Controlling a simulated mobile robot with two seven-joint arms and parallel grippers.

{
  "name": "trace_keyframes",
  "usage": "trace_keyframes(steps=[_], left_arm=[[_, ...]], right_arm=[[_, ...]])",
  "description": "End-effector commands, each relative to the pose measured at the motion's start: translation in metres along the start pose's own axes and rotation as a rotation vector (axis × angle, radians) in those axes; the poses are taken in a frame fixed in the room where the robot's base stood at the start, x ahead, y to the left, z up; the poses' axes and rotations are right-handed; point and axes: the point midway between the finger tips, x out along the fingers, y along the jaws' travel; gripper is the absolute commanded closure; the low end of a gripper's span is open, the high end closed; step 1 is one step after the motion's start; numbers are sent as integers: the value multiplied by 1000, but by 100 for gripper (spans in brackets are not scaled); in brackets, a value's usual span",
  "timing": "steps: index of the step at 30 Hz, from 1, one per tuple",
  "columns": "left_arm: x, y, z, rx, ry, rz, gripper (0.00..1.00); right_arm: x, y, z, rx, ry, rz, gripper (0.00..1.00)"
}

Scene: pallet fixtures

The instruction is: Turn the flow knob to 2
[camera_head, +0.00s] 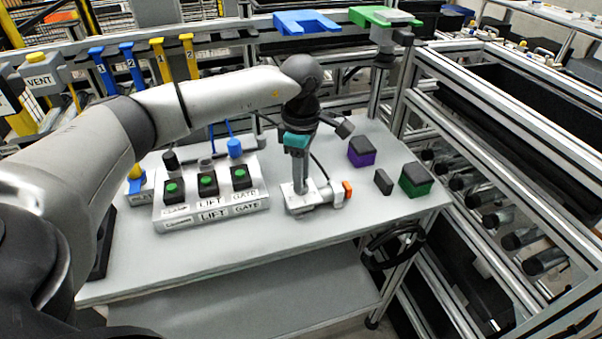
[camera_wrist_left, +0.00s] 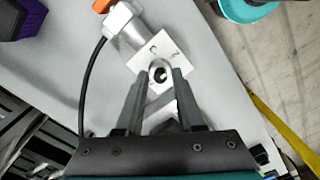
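A metal valve block with a white plate (camera_head: 298,197) stands on the grey table and ends in an orange cap (camera_head: 347,190). In the left wrist view the white plate (camera_wrist_left: 166,52) carries small dark marks; one looks like a 2. A rounded grey part with a dark centre, seemingly the flow knob (camera_wrist_left: 161,74), sits at the plate's near side. My left gripper (camera_head: 301,184) points down over the block. In the left wrist view its fingertips (camera_wrist_left: 160,80) are on either side of the knob. I cannot tell whether they press on it. My right gripper is out of view.
A sloped box (camera_head: 211,206) with green CLAMP, LIFT and GATE buttons stands left of the block. Purple (camera_head: 361,155) and green (camera_head: 414,182) blocks and a small dark block (camera_head: 383,182) stand on the right. A metal-frame rack (camera_head: 480,150) borders the table on the right.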

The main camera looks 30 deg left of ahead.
Motion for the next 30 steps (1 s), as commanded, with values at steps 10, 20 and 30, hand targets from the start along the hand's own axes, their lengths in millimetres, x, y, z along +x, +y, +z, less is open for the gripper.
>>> trace_keyframes(steps=[10, 20, 30], left_arm=[[0, 0, 0, 0, 1, -1, 50], [-47, 1, 0, -1, -1, 5, 50], [-124, 1, 0, 0, 0, 3, 50]], right_arm=[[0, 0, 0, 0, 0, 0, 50], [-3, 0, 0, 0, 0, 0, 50], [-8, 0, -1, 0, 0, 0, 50]])
